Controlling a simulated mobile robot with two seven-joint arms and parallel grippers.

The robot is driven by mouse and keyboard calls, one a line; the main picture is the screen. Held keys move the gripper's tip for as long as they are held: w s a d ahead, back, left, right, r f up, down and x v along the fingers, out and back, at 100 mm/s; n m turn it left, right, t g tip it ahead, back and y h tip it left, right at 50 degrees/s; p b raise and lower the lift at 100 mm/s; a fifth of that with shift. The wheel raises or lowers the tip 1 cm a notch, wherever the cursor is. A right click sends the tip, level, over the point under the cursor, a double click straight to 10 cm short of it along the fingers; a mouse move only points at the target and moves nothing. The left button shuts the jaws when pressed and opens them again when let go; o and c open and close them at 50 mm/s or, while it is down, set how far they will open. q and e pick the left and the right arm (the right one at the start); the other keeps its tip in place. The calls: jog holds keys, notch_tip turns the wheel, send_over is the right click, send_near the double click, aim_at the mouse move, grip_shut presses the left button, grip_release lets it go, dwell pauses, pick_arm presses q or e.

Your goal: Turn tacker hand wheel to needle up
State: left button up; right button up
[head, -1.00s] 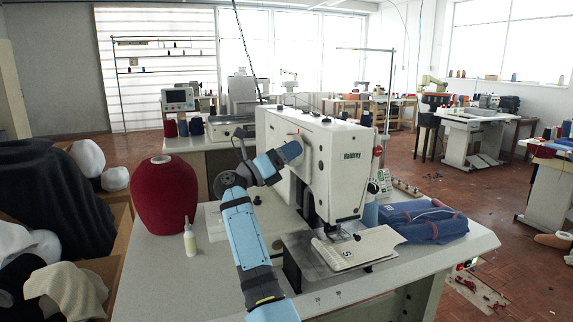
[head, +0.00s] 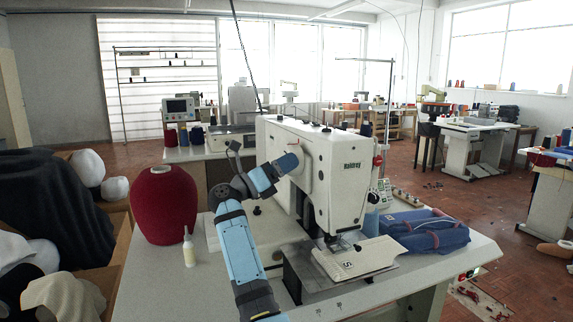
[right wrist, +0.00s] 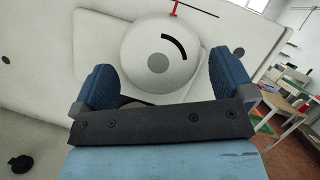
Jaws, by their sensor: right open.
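The tacker (head: 340,175) is a large white machine on the table in the head view. Its hand wheel (right wrist: 138,48) is a pale round disc in the right wrist view, with a grey hub and a black arc mark at its upper right. A red pointer (right wrist: 174,9) stands just above the wheel's rim. My right gripper (head: 292,161) is at the machine's left side in the head view. It is open, with one blue-padded finger on each side of the wheel; I cannot tell whether the pads touch it. My left gripper is not in view.
A dark red thread cone (head: 165,205) and a small bottle (head: 189,247) stand left of my right arm. Folded blue denim (head: 425,230) lies right of the machine. The table's front right (head: 420,280) is clear.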

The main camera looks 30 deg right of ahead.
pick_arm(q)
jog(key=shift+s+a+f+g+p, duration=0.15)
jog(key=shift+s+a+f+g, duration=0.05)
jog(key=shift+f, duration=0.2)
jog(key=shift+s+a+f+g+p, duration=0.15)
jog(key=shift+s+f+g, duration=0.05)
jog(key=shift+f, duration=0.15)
pick_arm(e)
jog(key=v, duration=1.2)
jog(key=shift+a, duration=0.25)
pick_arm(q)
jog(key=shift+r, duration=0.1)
